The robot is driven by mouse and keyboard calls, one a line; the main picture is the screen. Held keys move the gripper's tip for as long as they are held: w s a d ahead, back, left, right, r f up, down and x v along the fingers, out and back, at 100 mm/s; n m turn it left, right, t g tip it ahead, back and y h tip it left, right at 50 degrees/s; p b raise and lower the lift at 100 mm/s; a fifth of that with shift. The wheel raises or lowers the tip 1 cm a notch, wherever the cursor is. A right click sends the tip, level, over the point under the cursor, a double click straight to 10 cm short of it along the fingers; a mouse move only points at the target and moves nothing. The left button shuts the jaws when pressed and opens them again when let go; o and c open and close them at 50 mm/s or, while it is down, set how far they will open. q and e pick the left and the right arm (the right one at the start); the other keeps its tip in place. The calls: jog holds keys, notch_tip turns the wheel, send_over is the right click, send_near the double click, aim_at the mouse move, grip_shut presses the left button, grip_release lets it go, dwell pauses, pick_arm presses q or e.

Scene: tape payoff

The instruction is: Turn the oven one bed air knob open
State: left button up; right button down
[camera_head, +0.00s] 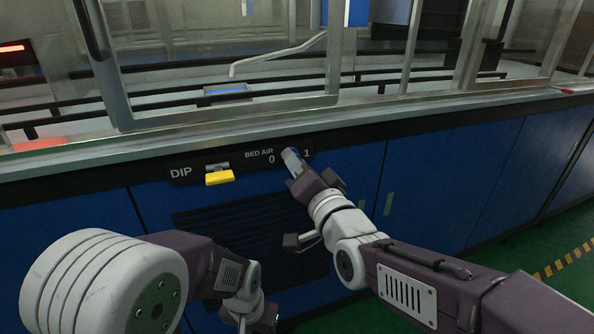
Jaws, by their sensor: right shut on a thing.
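The bed air knob (289,156) is on the dark panel strip, between the marks 0 and 1 under the label BED AIR. Only a small pale part of it shows; the rest is hidden by my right gripper (298,172). My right gripper is shut on the knob, with its arm coming in from the lower right. My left gripper (250,318) is low in the view, apart from the panel, and its fingers are too unclear to read.
A yellow DIP handle (219,177) sticks out left of the knob. Above runs a metal ledge (400,109) with glass doors (220,60). Blue cabinet panels (440,180) with a dark vent grille (235,235) lie below. Green floor (570,240) shows at right.

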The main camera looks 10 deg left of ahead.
jog(key=shift+f+m+h+b, duration=0.1)
jog(key=shift+m+h+b, duration=0.2)
jog(key=shift+m+b, duration=2.3)
jog(key=shift+m+p, duration=0.7)
jog(key=shift+m, duration=0.2)
jog(key=c, duration=1.1)
grip_release()
jog(key=shift+s, duration=0.1)
